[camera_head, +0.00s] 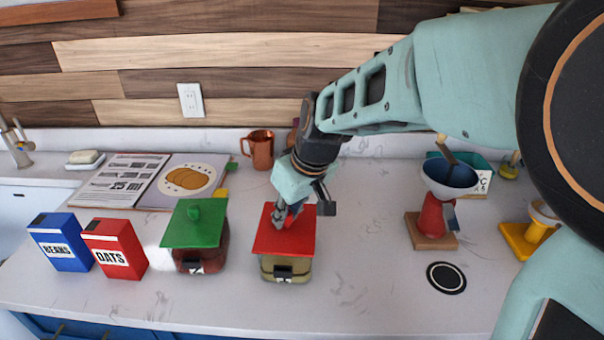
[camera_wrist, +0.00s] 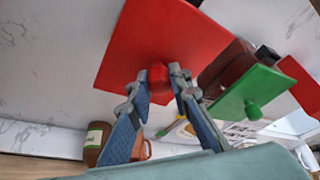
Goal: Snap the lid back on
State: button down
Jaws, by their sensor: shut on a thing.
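A square red lid (camera_head: 272,240) lies over the top of an olive-tan canister (camera_head: 285,268) with a dark front clasp. I cannot tell whether the lid is seated on the rim or just above it. My gripper (camera_head: 287,212) comes down from above and is shut on the lid's red knob. In the wrist view my two fingers pinch the knob (camera_wrist: 158,78) with the lid (camera_wrist: 150,40) spread behind it. The lid hides the canister there. A second canister (camera_head: 203,260), dark red-brown, stands to the left under a green lid (camera_head: 192,228) with a green knob.
A blue beans box (camera_head: 58,242) and a red oats box (camera_head: 114,250) stand at left. An open cookbook (camera_head: 150,182) and a copper mug (camera_head: 259,149) are behind. A red grinder (camera_head: 432,215) and a black round coaster (camera_head: 446,278) are at right. Counter between is clear.

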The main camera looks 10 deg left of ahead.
dwell(0.4)
jog(key=c, duration=1.2)
grip_release()
jog(key=shift+r+p, duration=2.3)
jog(key=shift+r, duration=1.25)
grip_shut()
jog(key=shift+f+b, duration=1.75)
jog(key=shift+f, duration=0.3)
